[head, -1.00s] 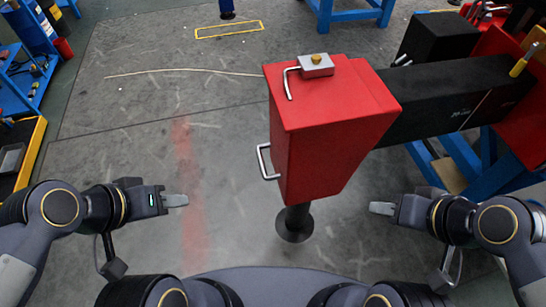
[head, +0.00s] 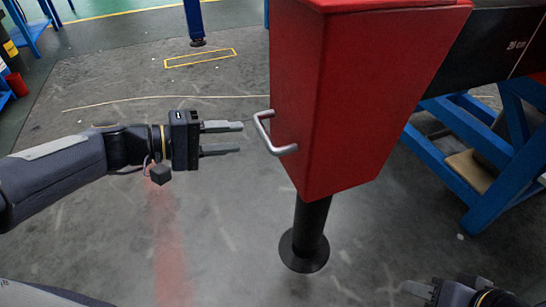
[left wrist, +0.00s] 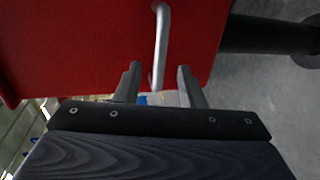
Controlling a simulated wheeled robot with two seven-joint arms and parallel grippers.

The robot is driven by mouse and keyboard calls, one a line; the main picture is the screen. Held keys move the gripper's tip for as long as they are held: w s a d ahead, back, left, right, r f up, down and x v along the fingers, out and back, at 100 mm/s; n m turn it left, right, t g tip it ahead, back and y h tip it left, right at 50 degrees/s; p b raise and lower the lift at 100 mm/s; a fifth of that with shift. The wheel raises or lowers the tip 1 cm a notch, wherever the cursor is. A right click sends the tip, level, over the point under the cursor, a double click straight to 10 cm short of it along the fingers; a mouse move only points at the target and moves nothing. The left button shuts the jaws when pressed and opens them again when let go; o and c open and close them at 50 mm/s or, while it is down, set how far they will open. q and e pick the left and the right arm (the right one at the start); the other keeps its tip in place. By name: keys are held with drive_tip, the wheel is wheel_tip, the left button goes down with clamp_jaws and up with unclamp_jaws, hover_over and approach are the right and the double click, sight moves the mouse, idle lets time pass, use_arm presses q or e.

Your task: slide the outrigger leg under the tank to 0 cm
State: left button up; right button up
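The red tank (head: 355,95) sits on the end of the black outrigger beam (head: 495,45), with a silver bar handle (head: 272,135) on its left side. The black leg with a round foot (head: 304,250) stands below the tank on the floor. My left gripper (head: 240,138) is open and empty, its fingertips just left of the handle, apart from it in the head view. In the left wrist view the handle (left wrist: 160,45) lies ahead between the open fingers (left wrist: 157,78), against the red tank side (left wrist: 90,40). My right gripper (head: 412,290) is low at the bottom right, partly cut off.
A blue stand (head: 480,160) is under the beam at the right. A yellow floor outline (head: 200,58) and a blue post (head: 194,20) are farther back. The floor left of the tank is clear, with a faded red stripe (head: 170,250).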

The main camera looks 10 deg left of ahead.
sight(265, 131)
use_arm(q)
drive_tip(key=b+x, duration=0.1)
drive_tip(key=x, duration=0.7)
drive_tip(key=shift+w, duration=0.2)
clamp_jaws()
